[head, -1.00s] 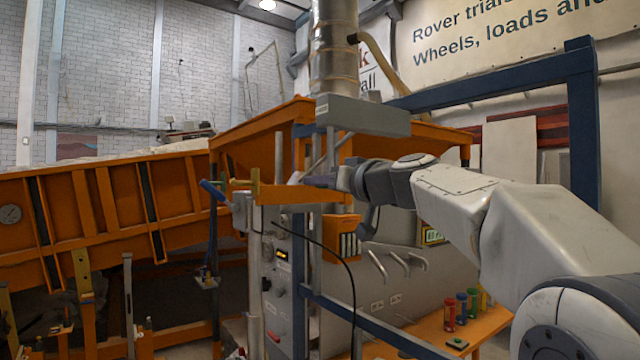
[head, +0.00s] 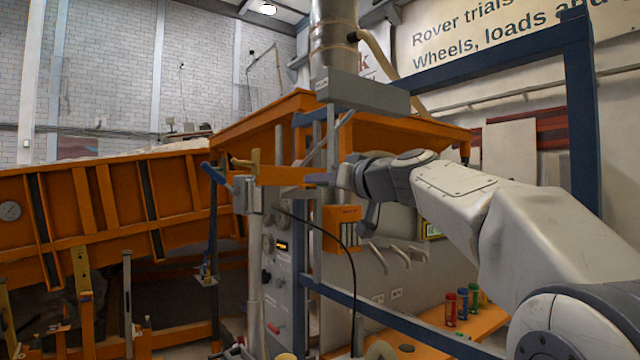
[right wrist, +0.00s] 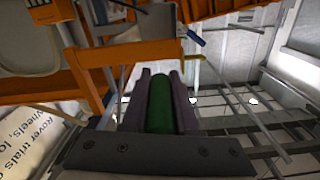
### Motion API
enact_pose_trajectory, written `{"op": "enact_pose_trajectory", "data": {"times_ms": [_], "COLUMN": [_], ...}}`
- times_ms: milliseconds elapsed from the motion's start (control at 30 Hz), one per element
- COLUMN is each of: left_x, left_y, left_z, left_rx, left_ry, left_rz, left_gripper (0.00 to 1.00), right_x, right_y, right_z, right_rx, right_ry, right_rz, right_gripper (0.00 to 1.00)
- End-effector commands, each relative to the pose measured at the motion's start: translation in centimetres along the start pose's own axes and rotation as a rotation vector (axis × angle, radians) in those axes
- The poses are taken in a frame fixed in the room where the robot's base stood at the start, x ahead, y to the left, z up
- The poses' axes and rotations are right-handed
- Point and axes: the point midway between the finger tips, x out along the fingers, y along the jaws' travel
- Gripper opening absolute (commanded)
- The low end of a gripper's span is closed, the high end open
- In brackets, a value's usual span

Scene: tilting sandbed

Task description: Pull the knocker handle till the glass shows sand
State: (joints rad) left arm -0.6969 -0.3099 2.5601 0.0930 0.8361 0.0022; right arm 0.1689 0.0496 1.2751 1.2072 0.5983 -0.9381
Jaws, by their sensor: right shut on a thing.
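My right gripper (head: 318,179) reaches in from the right, below the grey box under the steel duct. In the right wrist view its two dark fingers (right wrist: 160,98) are shut around a green cylindrical grip (right wrist: 160,104), which looks like the knocker handle. The head view does not show the green grip clearly; the fingers cover it. I cannot make out the glass or any sand in it in either view. My left gripper is not in view.
An orange bar (head: 277,175) runs beside my gripper. A grey switch box (head: 248,195) with a blue lever stands to its left. The tilted orange sandbed (head: 90,215) fills the left. A blue frame post (head: 581,110) stands behind my arm. Coloured tubes (head: 462,304) stand on a low bench.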

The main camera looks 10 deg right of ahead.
Motion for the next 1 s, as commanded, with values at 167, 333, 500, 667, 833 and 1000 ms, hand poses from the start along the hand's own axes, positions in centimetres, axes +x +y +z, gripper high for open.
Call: {"op": "enact_pose_trajectory", "data": {"times_ms": [167,333,500,667,833,1000], "left_x": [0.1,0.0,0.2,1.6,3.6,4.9], "left_y": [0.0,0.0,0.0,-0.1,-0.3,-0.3], "left_z": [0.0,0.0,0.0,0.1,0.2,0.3], "left_rx": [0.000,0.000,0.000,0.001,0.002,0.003], "left_ry": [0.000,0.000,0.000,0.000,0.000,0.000], "left_rz": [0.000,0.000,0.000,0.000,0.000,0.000], "left_gripper": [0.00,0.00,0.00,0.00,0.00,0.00], "right_x": [0.2,0.2,-0.1,-2.0,-5.5,-8.5], "right_y": [0.2,0.1,0.0,0.2,0.2,0.3], "right_z": [0.8,0.6,0.5,0.7,0.9,0.8], "right_rx": [0.000,0.000,0.000,-0.003,-0.004,-0.002], "right_ry": [-0.018,-0.013,-0.010,-0.006,-0.006,-0.010], "right_rz": [-0.002,-0.002,-0.002,0.000,0.003,0.003], "right_gripper": [0.57,0.57,0.57,0.57,0.57,0.57]}}
